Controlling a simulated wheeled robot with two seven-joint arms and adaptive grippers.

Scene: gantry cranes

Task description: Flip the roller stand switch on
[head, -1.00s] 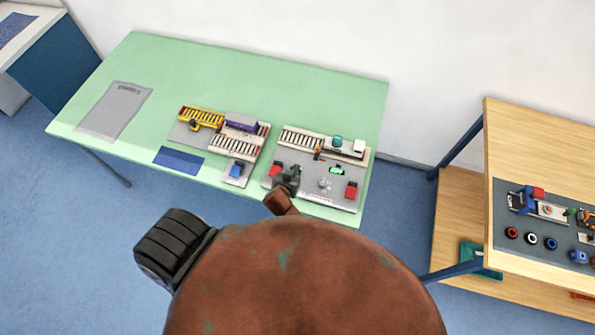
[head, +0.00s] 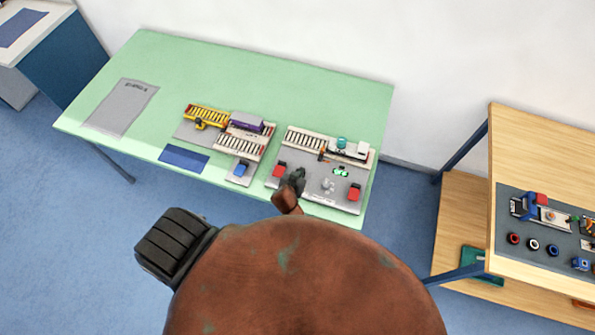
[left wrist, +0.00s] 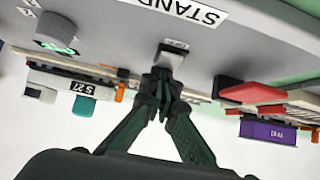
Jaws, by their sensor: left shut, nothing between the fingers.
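The roller stand (head: 312,196) is a grey panel with a roller track on the green table; its "STAND" label (left wrist: 192,10) shows in the left wrist view. My left gripper (head: 298,178) is over the panel's left part. In the left wrist view its dark fingertips (left wrist: 162,78) are shut and empty, right at a small switch (left wrist: 171,60) with a small label beside it. The fingers partly cover the switch; I cannot tell contact or its position. A grey knob (left wrist: 55,28) with a green light sits on the same panel. My right gripper is not in view.
A wooden table (head: 540,150) with parts stands at right. The green table's back is clear.

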